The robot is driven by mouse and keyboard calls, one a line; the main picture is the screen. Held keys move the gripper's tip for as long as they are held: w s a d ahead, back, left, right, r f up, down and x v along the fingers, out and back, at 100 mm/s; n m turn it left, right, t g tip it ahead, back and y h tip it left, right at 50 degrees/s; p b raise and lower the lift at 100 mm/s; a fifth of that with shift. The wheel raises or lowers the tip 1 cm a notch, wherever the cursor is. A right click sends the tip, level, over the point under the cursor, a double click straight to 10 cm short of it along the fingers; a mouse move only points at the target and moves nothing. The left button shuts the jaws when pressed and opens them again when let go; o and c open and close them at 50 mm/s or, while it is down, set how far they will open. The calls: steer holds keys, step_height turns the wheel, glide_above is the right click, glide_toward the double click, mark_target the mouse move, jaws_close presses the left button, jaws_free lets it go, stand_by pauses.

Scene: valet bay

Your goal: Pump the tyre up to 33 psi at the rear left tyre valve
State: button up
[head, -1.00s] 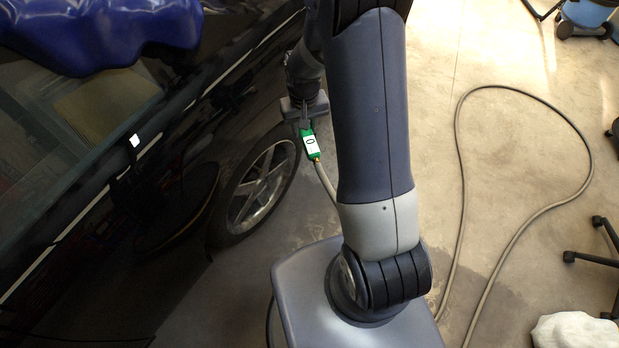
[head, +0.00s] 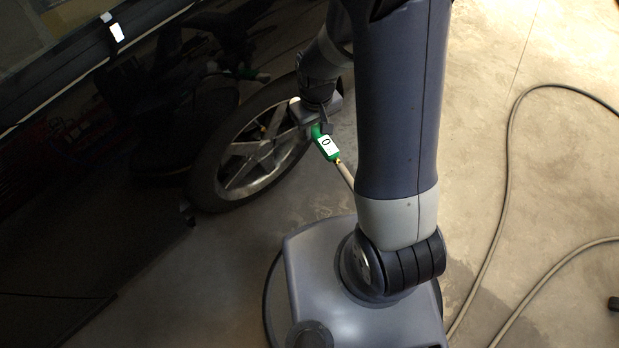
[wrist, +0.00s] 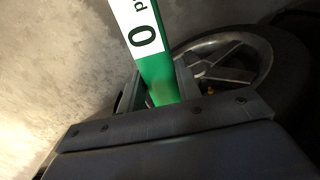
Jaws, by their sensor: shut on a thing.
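My gripper (head: 316,127) is shut on a green inflator (head: 327,146) with a white display that reads 0. The inflator also fills the top middle of the wrist view (wrist: 153,65), where the grey jaws (wrist: 163,92) clasp its sides. A hose (head: 346,175) runs from its lower end and passes behind my arm. The car's wheel (head: 250,150), with silver spokes and a dark tyre, is just left of the gripper; it also shows in the wrist view (wrist: 225,58). I cannot make out the tyre valve for certain, nor whether the inflator touches it.
The dark car body (head: 90,150) takes up the left side. The grey hose (head: 510,150) loops over the concrete floor (head: 560,110) on the right. The floor there is otherwise mostly clear.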

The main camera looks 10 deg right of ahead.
steer(key=s+a+f+n+b, duration=0.1)
steer(key=s+f+b, duration=0.2)
steer(key=f+b, duration=0.3)
steer(key=s+a+f+n+b, duration=0.1)
steer(key=s+f+n+b, duration=0.1)
steer(key=f+b, duration=0.4)
steer(key=w+a+p, duration=0.1)
steer(key=w+a, duration=0.3)
steer(key=w, duration=0.1)
steer(key=shift+w+f, duration=0.15)
steer(key=shift+f, duration=0.2)
steer(key=shift+w+a+p, duration=0.35)
steer(key=shift+w+a, duration=0.35)
steer(key=shift+w, duration=0.35)
stand_by(2.6)
steer(key=shift+w+a+r, duration=0.1)
steer(key=shift+w+r, duration=0.05)
steer(key=shift+w, duration=0.05)
stand_by(2.1)
